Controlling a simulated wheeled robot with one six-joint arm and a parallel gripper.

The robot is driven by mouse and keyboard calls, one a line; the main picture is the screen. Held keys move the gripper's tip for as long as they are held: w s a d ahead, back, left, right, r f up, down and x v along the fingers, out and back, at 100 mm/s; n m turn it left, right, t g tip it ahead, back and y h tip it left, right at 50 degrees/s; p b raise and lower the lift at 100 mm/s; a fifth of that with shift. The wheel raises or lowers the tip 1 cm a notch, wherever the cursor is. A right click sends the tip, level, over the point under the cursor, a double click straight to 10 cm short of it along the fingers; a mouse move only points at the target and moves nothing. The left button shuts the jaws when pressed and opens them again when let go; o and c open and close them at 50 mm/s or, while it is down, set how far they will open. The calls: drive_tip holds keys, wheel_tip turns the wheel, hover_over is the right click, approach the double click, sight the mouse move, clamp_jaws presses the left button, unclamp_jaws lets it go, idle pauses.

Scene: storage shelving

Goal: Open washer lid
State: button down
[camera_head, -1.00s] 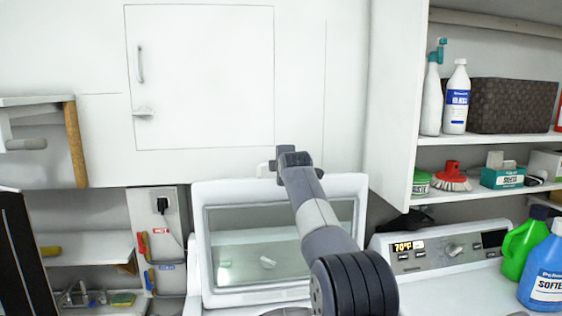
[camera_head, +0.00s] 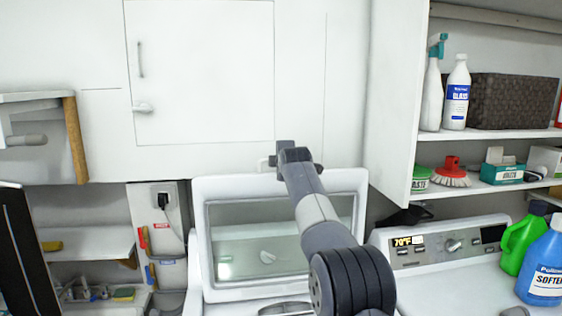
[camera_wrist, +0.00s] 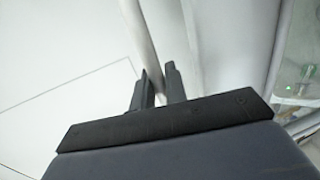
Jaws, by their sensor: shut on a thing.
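The washer lid (camera_head: 240,186) stands raised in the head view, a white frame around a see-through window (camera_head: 232,250). It leans near upright in front of the back wall. My gripper (camera_head: 270,162) is at the lid's top edge, and my arm crosses in front of the lid's right half. In the wrist view my gripper's two dark fingers (camera_wrist: 158,80) are close together at a white edge of the lid (camera_wrist: 184,45). They are shut on that edge. The exact contact is partly hidden by the gripper body.
The washer's control panel (camera_head: 446,247) is right of the lid. A green bottle (camera_head: 522,242) and a blue softener bottle (camera_head: 546,268) stand at far right. A wall cabinet (camera_head: 393,100) juts out at upper right. Shelves (camera_head: 90,243) are at left.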

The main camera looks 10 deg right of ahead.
drive_tip(key=b, duration=0.1)
drive_tip(key=s+b, duration=0.1)
drive_tip(key=shift+s+f+b, duration=0.15)
drive_tip(key=shift+f+b, duration=0.2)
drive_tip(key=s+t+b, duration=0.2)
drive_tip(key=s+b, duration=0.5)
drive_tip(key=b, duration=0.2)
drive_tip(key=shift+b, duration=0.35)
drive_tip(key=c, duration=1.5)
unclamp_jaws()
drive_tip(key=shift+r, duration=0.1)
drive_tip(key=shift+s, duration=0.1)
drive_tip(key=s+b, duration=0.1)
drive_tip(key=s, duration=0.2)
drive_tip(key=s+b, duration=0.1)
drive_tip(key=s, duration=0.3)
drive_tip(key=s+b, duration=0.1)
drive_tip(key=s, duration=0.2)
drive_tip(key=shift+s+r, duration=0.35)
